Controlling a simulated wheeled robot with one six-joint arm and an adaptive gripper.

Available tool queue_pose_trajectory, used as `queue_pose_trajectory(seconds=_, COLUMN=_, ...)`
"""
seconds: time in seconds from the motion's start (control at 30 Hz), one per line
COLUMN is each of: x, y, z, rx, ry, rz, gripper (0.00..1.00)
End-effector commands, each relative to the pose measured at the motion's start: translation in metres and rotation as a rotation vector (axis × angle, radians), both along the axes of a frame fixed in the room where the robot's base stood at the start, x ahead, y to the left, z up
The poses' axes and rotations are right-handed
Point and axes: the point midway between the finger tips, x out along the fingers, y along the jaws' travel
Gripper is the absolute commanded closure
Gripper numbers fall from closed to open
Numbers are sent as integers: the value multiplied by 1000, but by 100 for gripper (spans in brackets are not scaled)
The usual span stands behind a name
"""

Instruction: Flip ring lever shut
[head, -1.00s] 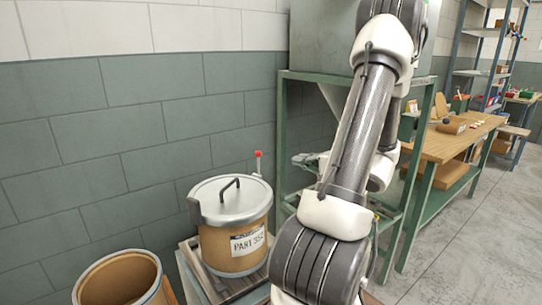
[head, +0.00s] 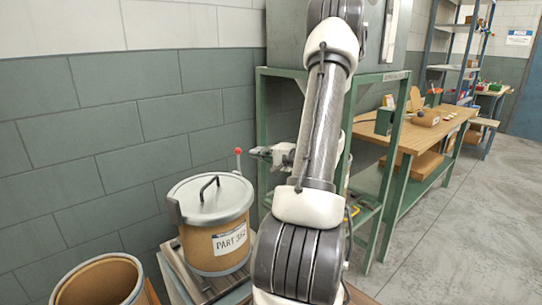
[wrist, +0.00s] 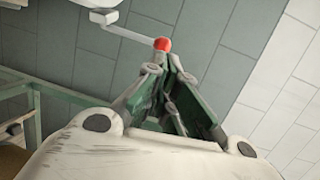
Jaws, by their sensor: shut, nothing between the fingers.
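The fibre drum (head: 216,245) has a grey lid (head: 212,198) with a black handle, held by a metal ring. The ring lever (head: 238,163) stands up at the right rear of the rim, with a red ball (head: 238,151) on its end. My gripper (head: 256,151) is shut and empty, just right of the red ball at about its height. In the wrist view the red ball (wrist: 161,45) is right at the tips of my shut fingers (wrist: 163,62), and the grey lever runs off left. I cannot tell whether they touch.
An open empty drum (head: 100,283) stands at front left. A green frame (head: 262,115) stands behind my arm, and a wooden workbench (head: 420,140) is at the right. A block wall is close behind the drum. The floor at right is clear.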

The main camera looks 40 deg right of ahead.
Motion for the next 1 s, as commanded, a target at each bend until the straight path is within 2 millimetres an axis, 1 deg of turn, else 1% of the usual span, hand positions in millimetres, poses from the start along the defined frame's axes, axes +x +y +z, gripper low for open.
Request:
queue_pose_trajectory(seconds=0.03, x=10, y=3, z=-1, rx=0, ry=0, rz=4, gripper=100)
queue_pose_trajectory(seconds=0.1, x=21, y=5, z=-3, rx=1, ry=0, rz=4, gripper=100)
queue_pose_trajectory(seconds=0.2, x=33, y=6, z=-4, rx=0, ry=0, rz=2, gripper=100)
queue_pose_trajectory(seconds=0.3, x=41, y=8, z=-5, rx=0, ry=0, rz=1, gripper=100)
queue_pose_trajectory(seconds=0.43, x=45, y=8, z=-6, rx=1, ry=0, rz=0, gripper=100)
queue_pose_trajectory(seconds=0.77, x=46, y=8, z=-5, rx=0, ry=1, rz=0, gripper=100)
queue_pose_trajectory(seconds=1.0, x=50, y=9, z=-3, rx=-15, ry=40, rz=0, gripper=100)
